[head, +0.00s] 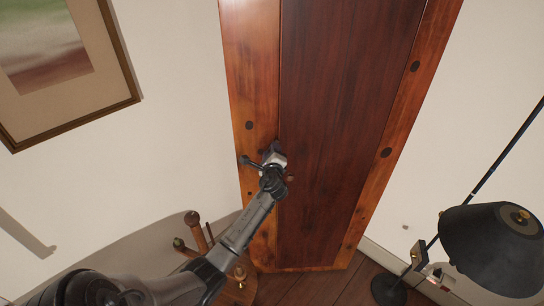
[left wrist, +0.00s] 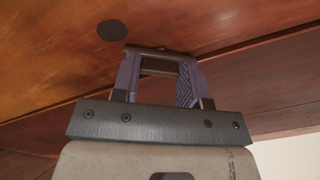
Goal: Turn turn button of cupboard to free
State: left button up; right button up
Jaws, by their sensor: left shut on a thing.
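The cupboard (head: 340,110) is a tall wooden piece with a dark red-brown door panel and a lighter orange-brown frame. My left gripper (head: 272,154) is at the door's left edge, where panel and frame meet. In the left wrist view my left gripper (left wrist: 160,75) has its two purple-grey fingers spaced apart, with a brown bar (left wrist: 160,66) across between them. This bar appears to be the turn button, and the gripper is shut on it. In the head view the gripper hides most of the button, so its angle cannot be told. My right gripper is not in view.
A small brown knob (head: 290,179) shows just right of the gripper. A wooden stand with pegs (head: 195,225) is at lower left, near my left arm. A black lamp (head: 492,245) stands at lower right. A framed picture (head: 120,80) hangs at upper left.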

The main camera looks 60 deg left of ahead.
pick_arm(q)
jog(key=shift+n+b, duration=1.9)
jog(key=shift+n, duration=1.6)
jog(key=o, duration=0.9)
jog(key=b+v, duration=0.1)
jog(key=v, duration=1.3)
jog(key=shift+n, duration=0.3)
